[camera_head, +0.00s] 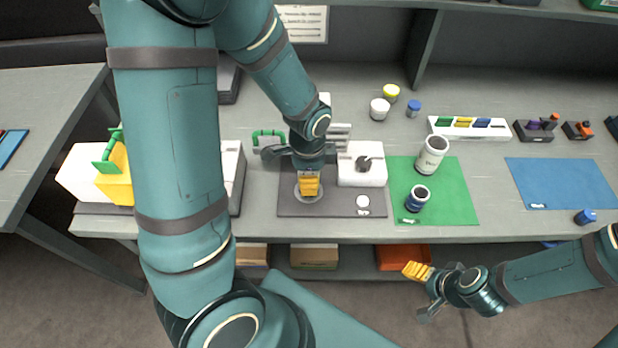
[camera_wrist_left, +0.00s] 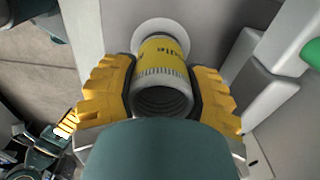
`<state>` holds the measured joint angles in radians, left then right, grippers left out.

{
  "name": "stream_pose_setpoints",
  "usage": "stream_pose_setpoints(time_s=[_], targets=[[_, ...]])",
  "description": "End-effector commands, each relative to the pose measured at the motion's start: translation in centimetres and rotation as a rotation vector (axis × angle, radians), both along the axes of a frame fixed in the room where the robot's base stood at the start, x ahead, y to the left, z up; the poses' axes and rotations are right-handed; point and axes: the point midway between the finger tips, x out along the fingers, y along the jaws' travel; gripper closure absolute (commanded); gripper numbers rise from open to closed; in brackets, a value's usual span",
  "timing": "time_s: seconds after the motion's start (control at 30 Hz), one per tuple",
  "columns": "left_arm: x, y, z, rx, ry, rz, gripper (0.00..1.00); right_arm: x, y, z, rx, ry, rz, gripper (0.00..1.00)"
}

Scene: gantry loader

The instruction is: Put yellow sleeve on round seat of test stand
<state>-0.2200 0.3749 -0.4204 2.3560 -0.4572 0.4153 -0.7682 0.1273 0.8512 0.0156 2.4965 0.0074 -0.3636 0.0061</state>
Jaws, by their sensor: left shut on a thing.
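The yellow sleeve (camera_wrist_left: 165,55) sits between the two yellow finger pads of my left gripper (camera_wrist_left: 163,92), which is shut on it. It is a hollow cylinder with a yellow band, black lettering and a grey ribbed open end facing the camera. Its far end is at the pale round seat (camera_wrist_left: 150,31); I cannot tell whether they touch. In the head view my left gripper (camera_head: 308,186) points down over the round seat (camera_head: 297,197) on the test stand's dark plate (camera_head: 340,207), hiding the sleeve. My right gripper (camera_head: 417,271) is away below the table's front edge; its opening is unclear.
A white block with a dark knob (camera_head: 361,164) stands right of the seat. A yellow-and-white machine (camera_head: 95,172) stands left. The blue mat (camera_head: 560,183) is clear.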

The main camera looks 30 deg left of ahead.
Motion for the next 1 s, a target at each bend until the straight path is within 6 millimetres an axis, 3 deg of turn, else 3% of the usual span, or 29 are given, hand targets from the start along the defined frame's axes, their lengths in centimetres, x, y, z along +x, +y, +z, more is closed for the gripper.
stream_pose_setpoints(time_s=[0.43,0.47,0.5,0.83,1.0], targets=[[0.0,0.0,-1.0,0.000,-0.001,0.000,0.94,-0.1,0.0,-0.5,0.000,0.003,0.002,0.28],[0.0,0.0,-0.9,0.000,-0.001,0.000,0.37,-0.1,0.0,-0.5,0.000,0.003,0.002,0.28],[0.0,0.0,-0.9,0.000,-0.001,0.000,0.35,-0.1,0.0,-0.4,0.000,0.003,0.002,0.28],[0.0,0.0,-0.7,0.000,-0.001,0.000,0.35,-0.1,0.0,-0.2,0.000,0.002,0.002,0.28],[0.1,0.0,1.2,-0.001,-0.006,0.000,0.35,0.1,0.0,0.4,0.000,-0.002,-0.002,0.28]])
